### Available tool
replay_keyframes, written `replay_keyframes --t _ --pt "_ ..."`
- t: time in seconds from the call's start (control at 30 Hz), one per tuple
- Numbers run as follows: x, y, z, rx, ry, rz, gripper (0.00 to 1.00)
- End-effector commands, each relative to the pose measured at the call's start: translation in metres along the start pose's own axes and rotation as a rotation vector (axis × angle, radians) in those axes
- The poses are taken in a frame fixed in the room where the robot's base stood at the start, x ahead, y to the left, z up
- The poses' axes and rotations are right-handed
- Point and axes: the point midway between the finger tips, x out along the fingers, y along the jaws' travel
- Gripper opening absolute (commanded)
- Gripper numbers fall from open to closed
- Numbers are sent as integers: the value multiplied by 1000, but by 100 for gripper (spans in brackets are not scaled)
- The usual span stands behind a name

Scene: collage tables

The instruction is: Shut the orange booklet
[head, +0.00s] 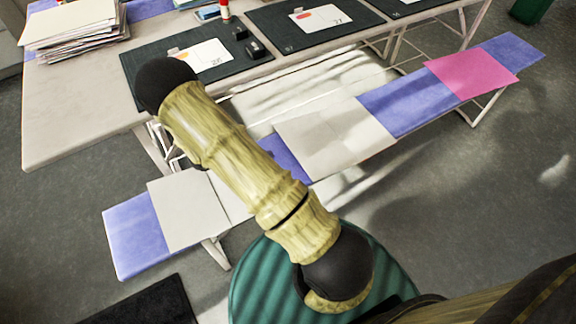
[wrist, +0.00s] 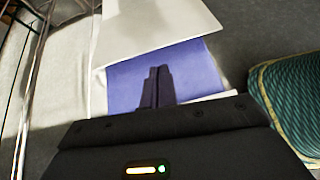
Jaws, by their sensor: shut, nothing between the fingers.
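No orange cover shows in either view, so I cannot tell which paper is the orange booklet. Wide pale pages (head: 335,137) lie on the bench right of my arm in the head view. More white pages (head: 180,212) lie on the bench's left part, partly behind my arm. In the wrist view, my gripper (wrist: 158,70) is shut and empty, over a blue bench section (wrist: 200,72). A white sheet (wrist: 150,28) lies beyond its fingertips. My arm hides the gripper in the head view.
A table (head: 70,125) behind the bench holds a paper stack (head: 75,30), dark mats (head: 150,65) and white cards. A pink sheet (head: 470,76) lies on the bench's right part. A green ribbed round seat (head: 250,280) stands in front.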

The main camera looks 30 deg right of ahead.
Motion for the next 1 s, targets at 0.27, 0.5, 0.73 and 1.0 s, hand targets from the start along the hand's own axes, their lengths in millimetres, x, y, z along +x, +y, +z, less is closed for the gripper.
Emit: replay_keyframes --t 0.27,0.5,0.73,1.0 --pt "13 9 -23 -70 -56 55 0" --pt "14 9 -22 -68 -54 52 0" --pt "36 9 -22 -67 -54 49 0" --pt "82 11 -20 -68 -54 49 0"
